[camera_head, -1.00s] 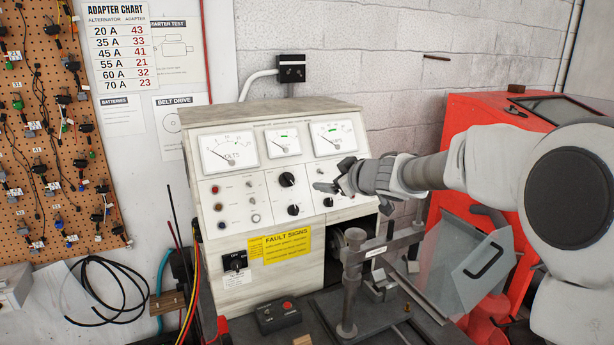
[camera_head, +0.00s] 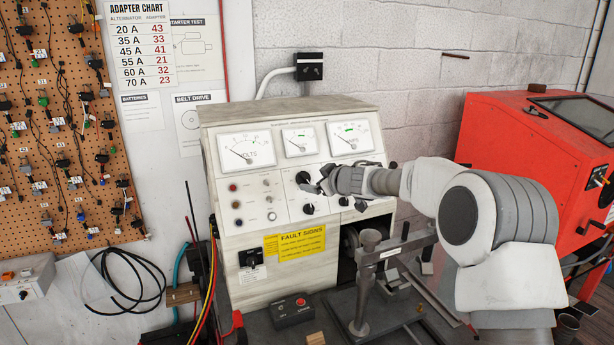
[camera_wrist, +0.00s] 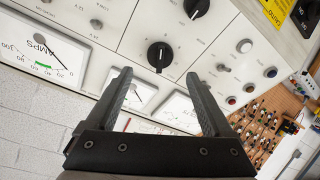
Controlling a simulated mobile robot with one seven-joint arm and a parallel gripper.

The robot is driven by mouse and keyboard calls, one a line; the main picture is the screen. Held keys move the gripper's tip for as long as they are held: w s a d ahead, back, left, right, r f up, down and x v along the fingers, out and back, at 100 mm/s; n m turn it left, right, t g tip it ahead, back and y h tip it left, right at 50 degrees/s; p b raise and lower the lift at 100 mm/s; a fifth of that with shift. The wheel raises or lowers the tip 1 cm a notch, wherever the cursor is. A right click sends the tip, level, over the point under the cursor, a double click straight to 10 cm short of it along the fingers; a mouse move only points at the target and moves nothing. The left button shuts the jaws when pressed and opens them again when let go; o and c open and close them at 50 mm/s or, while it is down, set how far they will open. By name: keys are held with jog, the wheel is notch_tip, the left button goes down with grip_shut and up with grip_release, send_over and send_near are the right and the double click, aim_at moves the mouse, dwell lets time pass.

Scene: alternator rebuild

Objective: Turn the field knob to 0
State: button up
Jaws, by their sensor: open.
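The grey-white test bench panel (camera_head: 240,212) carries several black knobs under a row of meters. The upper black knob (camera_head: 303,177) sits below the middle meter, and a lower black knob (camera_head: 308,208) is beneath it. I cannot read which is the field knob. My gripper (camera_head: 320,184) is open and empty, just right of the upper knob. In the wrist view the upper knob (camera_wrist: 160,55) shows between and beyond the fingertips (camera_wrist: 157,77), with a white pointer line; the lower knob (camera_wrist: 196,8) is cut by the top edge. Contact is not visible.
Toggles and coloured buttons (camera_head: 235,205) line the panel's left side. A metal stand (camera_head: 362,270) rises in front of the bench, below my arm. A control box (camera_head: 292,310) with a red button lies at the front. A red machine (camera_head: 520,150) stands to the right.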

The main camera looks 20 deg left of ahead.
aim_at(306, 178)
jog(key=p+x, duration=0.2)
jog(key=x, duration=0.2)
jog(key=shift+w+a, duration=0.15)
jog(key=shift+p+x, duration=0.35)
jog(key=shift+x, duration=0.55)
jog(key=c, duration=1.3)
jog(key=shift+c, duration=0.2)
